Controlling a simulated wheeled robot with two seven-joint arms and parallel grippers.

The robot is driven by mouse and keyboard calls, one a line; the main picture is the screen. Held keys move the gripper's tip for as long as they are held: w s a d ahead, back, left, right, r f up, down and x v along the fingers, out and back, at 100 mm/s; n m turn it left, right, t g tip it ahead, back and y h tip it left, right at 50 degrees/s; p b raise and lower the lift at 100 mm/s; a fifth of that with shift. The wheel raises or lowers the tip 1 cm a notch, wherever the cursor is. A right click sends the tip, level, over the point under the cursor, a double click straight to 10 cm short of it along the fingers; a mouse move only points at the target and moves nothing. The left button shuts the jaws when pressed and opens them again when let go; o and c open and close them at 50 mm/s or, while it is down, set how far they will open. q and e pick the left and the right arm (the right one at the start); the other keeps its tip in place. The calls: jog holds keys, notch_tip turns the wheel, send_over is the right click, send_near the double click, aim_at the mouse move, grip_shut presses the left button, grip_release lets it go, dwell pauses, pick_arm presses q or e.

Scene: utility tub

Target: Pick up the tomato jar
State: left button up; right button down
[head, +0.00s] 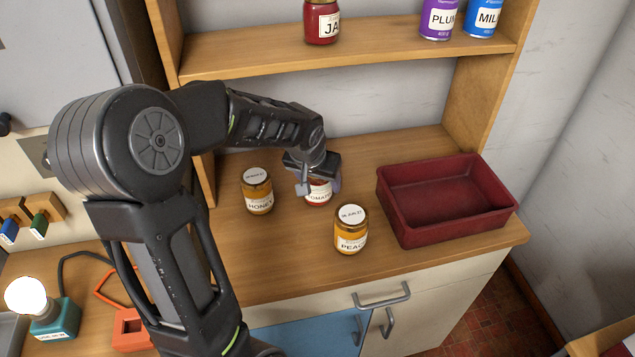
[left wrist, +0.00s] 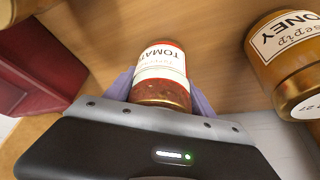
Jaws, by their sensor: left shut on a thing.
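The tomato jar (head: 318,193) is a small red jar with a white label, standing on the wooden counter between the honey jar and the peach jar. In the left wrist view the tomato jar (left wrist: 161,78) sits between my fingers, its label readable. My left gripper (head: 318,186) comes down over it from above and is shut on it, hiding its top in the head view. The left gripper's pale purple fingers (left wrist: 162,92) flank the jar on both sides. I cannot tell whether the jar is lifted off the counter. My right gripper is not in view.
A honey jar (head: 257,191) stands close on the left and a peach jar (head: 351,230) in front right. A dark red tub (head: 397,216) is at the right of the counter (head: 290,271). A shelf (head: 400,47) above holds a jam jar (head: 322,22) and two cans.

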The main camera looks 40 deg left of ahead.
pick_arm(q)
grip_shut()
jog(key=shift+r, duration=0.1)
notch_tip(320, 180, up, 10)
dwell(0.6)
dwell(0.5)
